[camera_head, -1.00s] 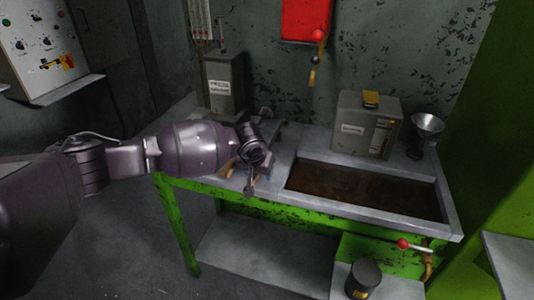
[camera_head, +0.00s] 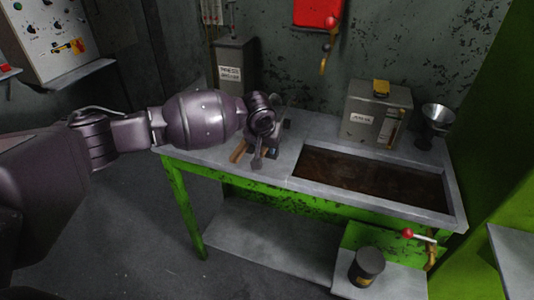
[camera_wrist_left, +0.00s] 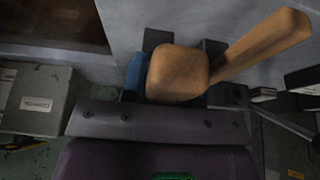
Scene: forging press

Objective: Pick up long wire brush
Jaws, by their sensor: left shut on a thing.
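The long wire brush shows in the left wrist view as a thick wooden handle (camera_wrist_left: 180,74), its blunt end close to the camera. My left gripper (camera_wrist_left: 185,48) is shut on this handle, with a dark finger showing on either side. The brush's bristles are hidden. In the head view my left gripper (camera_head: 268,147) is low over the left part of the workbench (camera_head: 318,130), partly hidden by its own wrist. A wooden handle (camera_head: 238,151) also shows in the head view. My right gripper is not in view.
A sunken trough (camera_head: 370,180) with brown contents lies right of the gripper. A grey labelled box (camera_head: 375,115) and metal funnel (camera_head: 437,118) stand behind it. A tall dark container (camera_head: 235,68) stands at the back left. A red-knobbed lever (camera_head: 415,235) sticks out in front.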

